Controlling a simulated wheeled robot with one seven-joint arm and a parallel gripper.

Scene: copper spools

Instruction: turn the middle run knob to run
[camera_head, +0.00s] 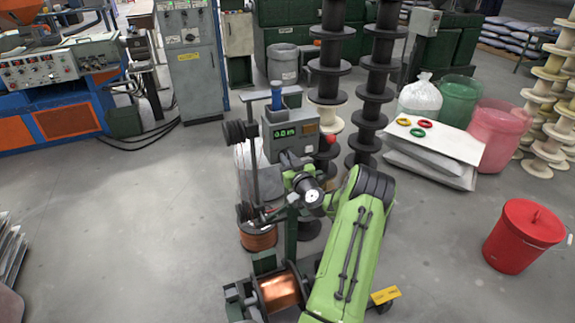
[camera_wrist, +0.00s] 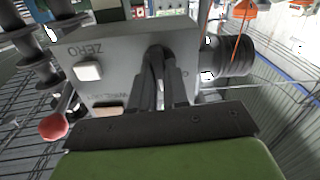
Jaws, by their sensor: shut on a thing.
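The grey control box (camera_head: 290,133) with a lit green readout stands upright on the winding stand, beyond my arm. In the wrist view its face (camera_wrist: 115,58) shows the label ZERO, a pale square button (camera_wrist: 88,71) and a second, partly hidden label. My gripper (camera_wrist: 163,68) reaches the box face, its two dark fingers close together and shut on the run knob. The fingers hide nearly all of the knob, so its setting cannot be told. In the head view my gripper (camera_head: 292,160) is at the lower front of the box, and the knob is hidden there.
A red ball (camera_wrist: 53,127) sits left of the box in the wrist view. A copper spool (camera_head: 279,291) and another wound spool (camera_head: 258,232) are low on the stand. Stacks of dark spools (camera_head: 331,50) rise behind.

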